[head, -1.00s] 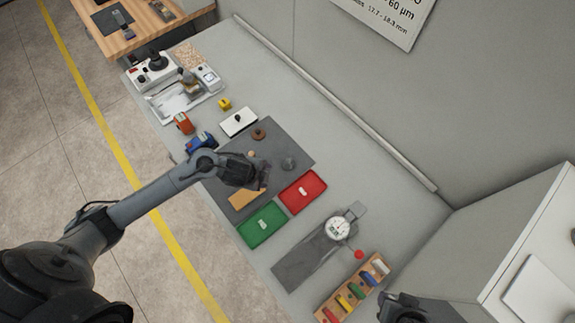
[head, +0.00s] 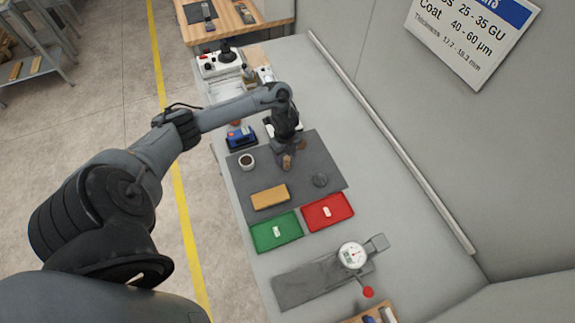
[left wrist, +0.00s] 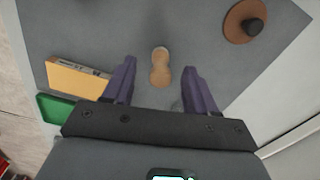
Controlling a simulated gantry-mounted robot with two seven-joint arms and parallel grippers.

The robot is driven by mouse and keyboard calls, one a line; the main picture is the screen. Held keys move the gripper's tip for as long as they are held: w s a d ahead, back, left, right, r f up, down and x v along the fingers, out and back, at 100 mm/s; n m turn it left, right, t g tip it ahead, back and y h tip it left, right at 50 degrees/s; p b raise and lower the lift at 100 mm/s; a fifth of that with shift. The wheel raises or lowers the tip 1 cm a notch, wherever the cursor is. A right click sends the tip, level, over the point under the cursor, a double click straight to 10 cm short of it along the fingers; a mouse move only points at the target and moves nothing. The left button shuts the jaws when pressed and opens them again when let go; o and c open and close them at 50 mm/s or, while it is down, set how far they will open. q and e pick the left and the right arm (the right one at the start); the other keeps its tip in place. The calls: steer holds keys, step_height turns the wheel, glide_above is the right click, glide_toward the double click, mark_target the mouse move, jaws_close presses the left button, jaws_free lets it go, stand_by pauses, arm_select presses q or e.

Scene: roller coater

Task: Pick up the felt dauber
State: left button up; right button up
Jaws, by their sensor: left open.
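The felt dauber looks to be the small tan, waisted piece (left wrist: 160,68) on the grey mat (left wrist: 60,28). In the head view it shows just below my left gripper, as a small brown shape (head: 287,163). My left gripper (left wrist: 159,65) points down over it, open. In the left wrist view the dauber lies between the two fingers, with a gap on each side. I cannot tell how far the fingertips are above it. My right gripper is out of view.
A brown disc with a black knob (left wrist: 246,22) is near the dauber. An orange-tan block (head: 270,197), a dark-filled cup (head: 247,161) and a grey round piece (head: 320,180) are on the mat. Green (head: 265,239) and red (head: 336,221) trays and a dial gauge (head: 352,255) lie in front.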

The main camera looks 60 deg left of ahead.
mark_target(287, 163)
arm_select(q)
steer(key=f, duration=0.2)
steer(key=d+f, duration=0.1)
steer(key=f, duration=0.1)
steer(key=shift+f+b, duration=0.2)
steer(key=shift+b, duration=0.15)
steer(key=shift+w+a+f, duration=0.1)
steer(key=shift+a+f, duration=0.05)
steer(key=shift+f, duration=0.3)
steer(key=shift+c, duration=0.5)
jaws_close()
